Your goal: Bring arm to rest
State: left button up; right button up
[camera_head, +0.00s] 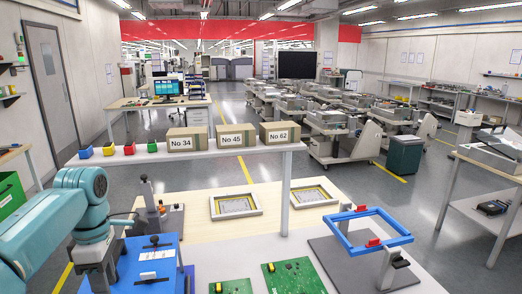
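My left arm (60,220), teal with grey joints, comes in from the left edge over the front left of the workbench. A dark grey part at its end (98,262), probably my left gripper, points down beside the left edge of a blue fixture (150,270). Its fingertips cannot be made out, so I cannot tell whether it is open or shut, and no held object shows. My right arm and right gripper are not in view.
The bench holds green circuit boards (292,276), a blue frame on a stand (367,234) and two framed panels (235,206). A raised shelf (200,154) carries cardboard boxes (235,136) and small coloured bins (109,149). Feeder trolleys (342,138) stand behind; the aisle floor is clear.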

pick_arm(q)
jog(key=s+d+f+m+g+h, duration=0.15)
jog(key=s+d+f, duration=0.25)
jog(key=f, duration=0.9)
jog(key=s+d+f+m+g, duration=0.3)
jog(key=d+f, duration=0.1)
jog(key=f, duration=0.8)
jog(key=s+d+f+m+t+h, duration=0.1)
jog(key=s+d+f+m, duration=0.45)
jog(key=s+f, duration=0.3)
jog(key=s+d+f+m+t+h, duration=0.15)
jog(key=s+d+f+m, duration=0.25)
jog(key=s+d+f, duration=0.45)
jog(key=w+a+m+t, duration=0.1)
jog(key=w+r+m+t, duration=0.1)
jog(key=m, duration=0.1)
jog(key=a+m+t, duration=0.1)
jog(key=m, duration=0.1)
jog(key=shift+w+a+r, duration=0.15)
jog(key=shift+w+a, duration=0.15)
jog(key=shift+w, duration=0.1)
